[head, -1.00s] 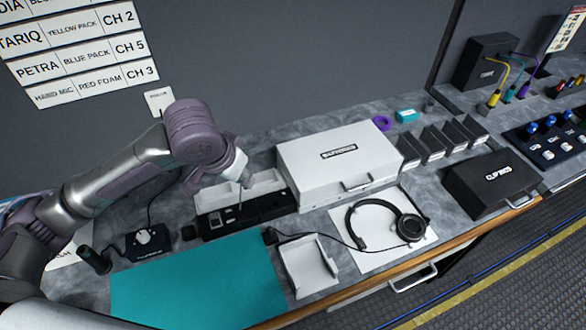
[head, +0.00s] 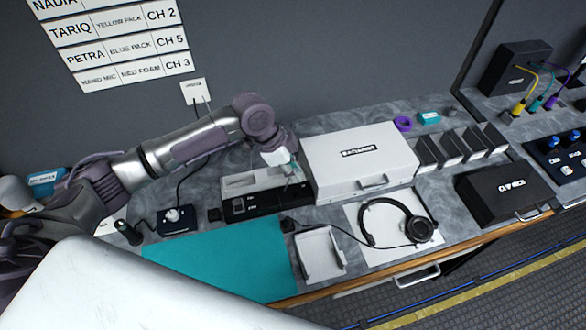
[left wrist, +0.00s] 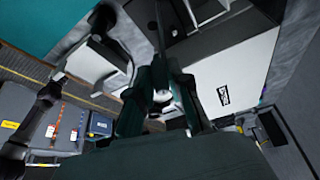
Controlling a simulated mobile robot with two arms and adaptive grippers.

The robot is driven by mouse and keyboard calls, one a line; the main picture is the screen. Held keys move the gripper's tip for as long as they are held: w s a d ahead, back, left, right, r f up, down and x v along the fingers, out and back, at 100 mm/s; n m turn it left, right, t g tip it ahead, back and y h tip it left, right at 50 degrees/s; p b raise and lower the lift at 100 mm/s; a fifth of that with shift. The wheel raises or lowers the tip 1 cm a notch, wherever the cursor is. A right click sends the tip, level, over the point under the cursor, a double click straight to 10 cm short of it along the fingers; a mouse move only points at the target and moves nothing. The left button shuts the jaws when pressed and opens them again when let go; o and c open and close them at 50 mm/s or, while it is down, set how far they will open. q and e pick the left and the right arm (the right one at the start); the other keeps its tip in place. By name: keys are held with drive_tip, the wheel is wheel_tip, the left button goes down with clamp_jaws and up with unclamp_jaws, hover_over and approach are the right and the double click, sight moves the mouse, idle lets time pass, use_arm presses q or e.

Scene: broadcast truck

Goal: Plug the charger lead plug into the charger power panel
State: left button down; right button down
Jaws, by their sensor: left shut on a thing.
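My left gripper (head: 291,173) is above the right end of the black charger (head: 268,203), close to the white case. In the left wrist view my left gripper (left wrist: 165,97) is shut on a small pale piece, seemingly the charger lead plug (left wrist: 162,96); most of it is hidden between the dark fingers. A small white wall plate (head: 194,91), likely the charger power panel, is on the grey wall behind my arm, with dark leads at its lower edge. Its label is too small to read surely. My right gripper is out of view.
The white case (head: 350,165) stands right of the charger. A teal mat (head: 220,260), a white tray (head: 320,254) and a headset (head: 398,222) lie in front. A navy box (head: 176,222) with a white knob is left of the charger. Dark blocks (head: 450,150) stand further right.

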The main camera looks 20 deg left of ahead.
use_arm(q)
drive_tip(key=shift+r+p, duration=0.1)
drive_tip(key=shift+p, duration=0.2)
drive_tip(key=b, duration=0.3)
hover_over(298, 195)
drive_tip(key=a, duration=0.1)
drive_tip(key=shift+s+a+f, duration=0.1)
drive_tip(key=shift+f, duration=1.4)
drive_tip(key=shift+s+a+f, duration=0.1)
drive_tip(key=shift+f, duration=1.4)
drive_tip(key=shift+p, duration=0.9)
drive_tip(key=shift+f+b, duration=0.7)
drive_tip(key=shift+f, duration=0.45)
drive_tip(key=c, duration=1)
unclamp_jaws()
drive_tip(key=v, duration=1.2)
drive_tip(key=shift+s, duration=0.1)
